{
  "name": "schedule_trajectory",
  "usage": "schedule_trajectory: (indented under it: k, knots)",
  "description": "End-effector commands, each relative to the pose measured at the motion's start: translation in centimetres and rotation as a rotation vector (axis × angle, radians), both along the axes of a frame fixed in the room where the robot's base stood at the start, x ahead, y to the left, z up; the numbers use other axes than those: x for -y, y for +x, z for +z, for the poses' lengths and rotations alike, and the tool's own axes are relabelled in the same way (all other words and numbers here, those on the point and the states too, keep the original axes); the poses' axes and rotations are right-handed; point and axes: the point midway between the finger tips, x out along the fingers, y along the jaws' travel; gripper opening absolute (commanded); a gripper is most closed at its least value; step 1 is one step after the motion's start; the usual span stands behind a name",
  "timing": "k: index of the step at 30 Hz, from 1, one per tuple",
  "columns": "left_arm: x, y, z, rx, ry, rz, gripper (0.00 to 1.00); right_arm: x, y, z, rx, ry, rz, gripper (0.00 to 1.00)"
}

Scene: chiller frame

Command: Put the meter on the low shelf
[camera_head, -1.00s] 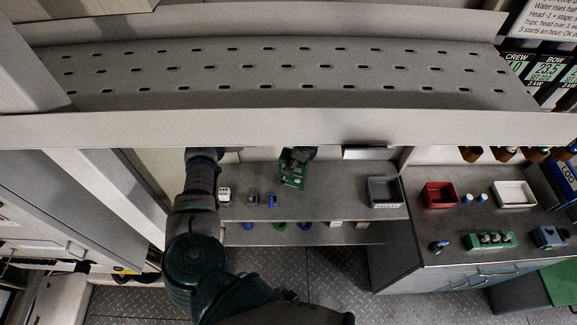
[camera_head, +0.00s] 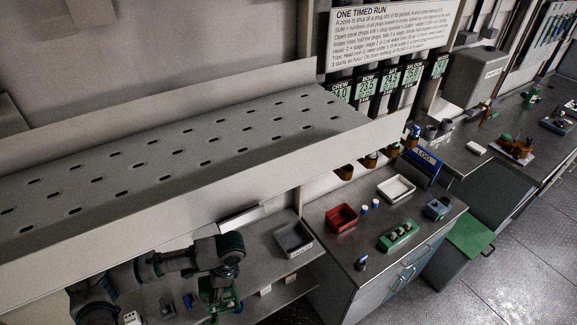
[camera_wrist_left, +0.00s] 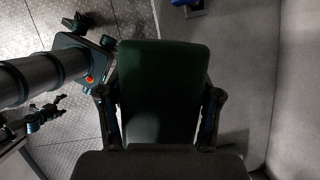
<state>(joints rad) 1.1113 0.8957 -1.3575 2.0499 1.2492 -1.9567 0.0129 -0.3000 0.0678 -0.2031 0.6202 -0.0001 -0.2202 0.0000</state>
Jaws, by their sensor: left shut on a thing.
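My left gripper (camera_head: 218,285) is at the lower left of the head view, above the grey shelf (camera_head: 262,248) under the perforated one. It is shut on a dark green thing, likely the meter (camera_head: 222,304), whose face is mostly hidden. In the left wrist view the dark green body (camera_wrist_left: 165,90) fills the space between the two fingers (camera_wrist_left: 160,115). I cannot tell whether it touches the shelf. A lower shelf (camera_head: 285,292) shows below, partly hidden. My right gripper is not clearly in view.
A perforated upper shelf (camera_head: 190,150) overhangs the arm. A grey bin (camera_head: 293,238) stands right of the gripper. Small items (camera_head: 166,308) are to its left. The bench at right holds a red tray (camera_head: 341,218), a white tray (camera_head: 396,188) and a green block (camera_head: 398,236).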

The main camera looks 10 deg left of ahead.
Motion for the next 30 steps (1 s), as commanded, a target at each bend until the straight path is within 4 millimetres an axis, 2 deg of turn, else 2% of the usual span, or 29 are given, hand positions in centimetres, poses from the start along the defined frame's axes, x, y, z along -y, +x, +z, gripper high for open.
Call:
schedule_trajectory:
  k: [5, 9, 15, 19, 30]
  knots:
    - [2.3, 3.7, -0.2, 0.026, -0.018, 0.337, 0.00, 0.9, 0.0, -1.0, -0.001, -0.011, 0.002, 0.92]
    - [4.7, 6.9, 0.4, 0.024, -0.023, 0.688, 0.00, 1.5, -0.1, -1.7, 0.000, -0.018, 0.001, 0.92]
    - [7.5, 9.7, 1.8, 0.000, -0.011, 1.032, 0.00, 1.8, -0.1, -2.3, -0.001, -0.021, 0.001, 0.92]
    - [8.2, 10.2, 2.2, -0.011, -0.005, 1.111, 0.00, 1.7, -0.1, -2.4, -0.001, -0.020, 0.001, 0.92]
    - [8.3, 10.3, 2.2, -0.011, -0.002, 1.114, 0.00, 0.3, -0.1, -2.4, -0.001, -0.003, -0.001, 0.92]
